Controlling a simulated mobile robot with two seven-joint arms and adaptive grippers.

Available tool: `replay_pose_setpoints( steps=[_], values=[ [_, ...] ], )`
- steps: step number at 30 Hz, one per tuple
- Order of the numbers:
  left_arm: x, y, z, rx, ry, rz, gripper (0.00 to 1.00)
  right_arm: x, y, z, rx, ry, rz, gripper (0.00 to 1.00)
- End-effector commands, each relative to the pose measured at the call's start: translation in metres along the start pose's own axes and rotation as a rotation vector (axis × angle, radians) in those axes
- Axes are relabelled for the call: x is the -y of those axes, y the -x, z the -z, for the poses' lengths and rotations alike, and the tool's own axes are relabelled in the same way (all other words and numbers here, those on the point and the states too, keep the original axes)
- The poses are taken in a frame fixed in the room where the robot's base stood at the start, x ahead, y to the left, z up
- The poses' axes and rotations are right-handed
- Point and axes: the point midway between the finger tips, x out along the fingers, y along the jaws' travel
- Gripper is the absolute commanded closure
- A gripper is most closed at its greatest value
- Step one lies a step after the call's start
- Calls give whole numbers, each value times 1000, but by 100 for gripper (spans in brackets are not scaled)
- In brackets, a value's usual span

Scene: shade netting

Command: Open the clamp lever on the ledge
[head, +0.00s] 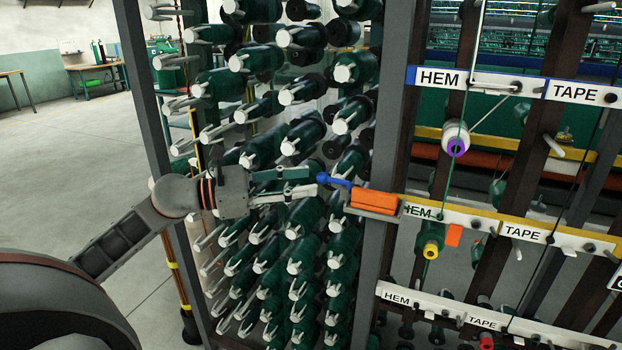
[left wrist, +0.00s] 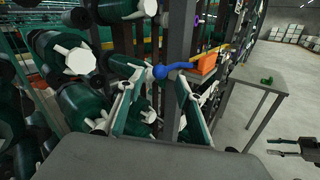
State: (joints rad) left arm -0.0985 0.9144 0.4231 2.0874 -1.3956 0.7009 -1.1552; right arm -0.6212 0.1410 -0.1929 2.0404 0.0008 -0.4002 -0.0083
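The clamp is an orange block (head: 374,201) on a small ledge (head: 371,211) at the frame post. Its blue lever (head: 338,183) points left and ends in a ball knob (head: 322,177). My left gripper (head: 314,181) is open, with its fingertips at the knob. In the left wrist view the blue knob (left wrist: 160,72) shows between the tips of my left gripper (left wrist: 160,82), the orange block (left wrist: 208,63) beyond to the right. Whether a finger touches the knob I cannot tell. A dark gripper, seemingly my right one (left wrist: 270,147), shows at the right edge, fingers apart.
A rack of green spools (head: 265,145) with white pegs stands close behind my left gripper. A dark post (head: 385,110) rises beside the clamp. Rails labelled HEM and TAPE (head: 480,82) run to the right. Open floor (head: 65,180) lies to the left.

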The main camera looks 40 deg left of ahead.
Motion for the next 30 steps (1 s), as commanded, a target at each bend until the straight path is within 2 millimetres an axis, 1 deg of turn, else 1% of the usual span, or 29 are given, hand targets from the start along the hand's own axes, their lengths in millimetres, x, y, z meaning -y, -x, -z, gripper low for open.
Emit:
replay_pose_setpoints(
  steps=[3,7,12,19,20,21,23,24,28,30],
  values=[
    [-1,-14,-2,2,-3,0,65,-1,1,3,-4,-2,-1,60],
    [0,-24,-2,2,-2,0,65,-1,1,4,-5,-3,-1,60],
    [0,-29,0,0,0,0,65,0,1,3,-4,-4,0,60],
    [0,-29,0,-1,0,0,65,1,1,3,-3,-4,2,60],
    [0,-29,0,-1,0,0,72,1,1,2,-3,-4,2,60],
    [0,-29,0,-1,0,0,83,1,1,2,-2,-4,2,60],
    [0,-29,0,-1,0,0,98,1,1,2,-2,-4,3,60],
    [0,-29,0,-1,0,0,100,1,1,2,-1,-4,3,60],
    [0,-29,0,-1,0,1,100,2,1,1,0,-4,3,60],
    [-1,-29,2,-1,-1,6,100,3,0,-5,7,-5,6,60]
  ],
)
